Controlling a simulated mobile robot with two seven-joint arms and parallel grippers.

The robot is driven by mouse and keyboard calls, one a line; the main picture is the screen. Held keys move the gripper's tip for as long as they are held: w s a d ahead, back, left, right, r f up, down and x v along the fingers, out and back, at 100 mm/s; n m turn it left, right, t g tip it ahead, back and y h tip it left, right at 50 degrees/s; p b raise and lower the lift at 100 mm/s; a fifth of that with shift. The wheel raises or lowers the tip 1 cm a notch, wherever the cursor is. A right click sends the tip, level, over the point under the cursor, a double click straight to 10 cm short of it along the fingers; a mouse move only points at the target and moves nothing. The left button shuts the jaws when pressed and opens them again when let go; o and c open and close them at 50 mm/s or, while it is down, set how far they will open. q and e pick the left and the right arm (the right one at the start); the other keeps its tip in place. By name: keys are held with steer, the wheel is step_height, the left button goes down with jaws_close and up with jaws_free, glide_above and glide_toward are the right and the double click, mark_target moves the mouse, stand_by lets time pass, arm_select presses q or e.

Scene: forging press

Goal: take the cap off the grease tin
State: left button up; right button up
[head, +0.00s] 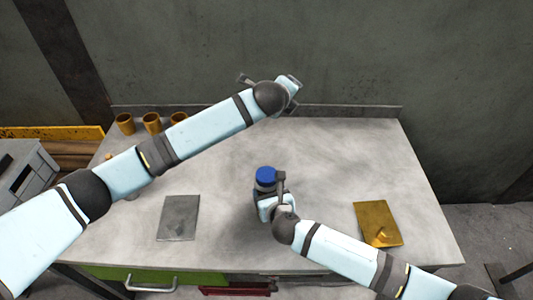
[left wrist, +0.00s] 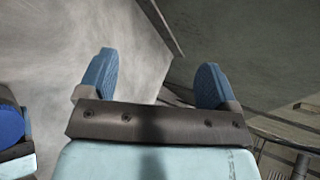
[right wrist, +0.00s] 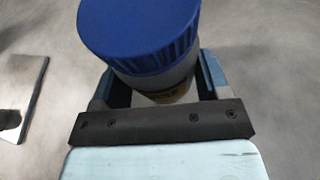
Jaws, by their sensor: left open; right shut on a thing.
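The grease tin has a ribbed blue cap (head: 266,175) on top and stands near the middle of the grey table. In the right wrist view the cap (right wrist: 140,30) sits on the pale tin body (right wrist: 165,85), which is between my right fingers. My right gripper (head: 271,197) is shut on the tin body, below the cap. My left gripper (head: 290,84) is empty, over the back of the table, well away from the tin. In the left wrist view its fingers (left wrist: 158,82) are spread wide. The blue cap (left wrist: 10,124) shows at that view's left edge.
Several brass-coloured cups (head: 125,124) stand at the table's back left, behind my left arm. A grey plate (head: 178,218) lies left of the tin, and a brass-coloured plate (head: 375,217) lies to the right. A low ledge (head: 350,111) runs along the back. The right rear tabletop is clear.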

arm_select(q)
steer(key=s+d+r+m+t+h, duration=0.1)
steer(key=d+r+m+h, duration=0.2)
steer(key=r+m+h, duration=0.25)
steer(key=d+r+m+t+h, duration=0.25)
steer(key=r+m+h, duration=0.2)
steer(key=m, duration=0.25)
steer(key=s+d+m+g+h, duration=0.45)
steer(key=s+m+g, duration=0.55)
steer(key=m, duration=0.7)
steer(key=m+g+y, duration=0.5)
steer(key=m+y, duration=1)
steer(key=y, duration=0.3)
glide_above(267, 174)
steer(key=shift+t, duration=0.25)
step_height(267, 174, down, 18)
steer(key=shift+d+r, duration=0.1)
steer(key=shift+f+y, duration=0.2)
steer(key=shift+y, duration=0.05)
steer(key=shift+a+f, duration=0.2)
steer(key=shift+f, duration=0.15)
step_height(267, 174, down, 7)
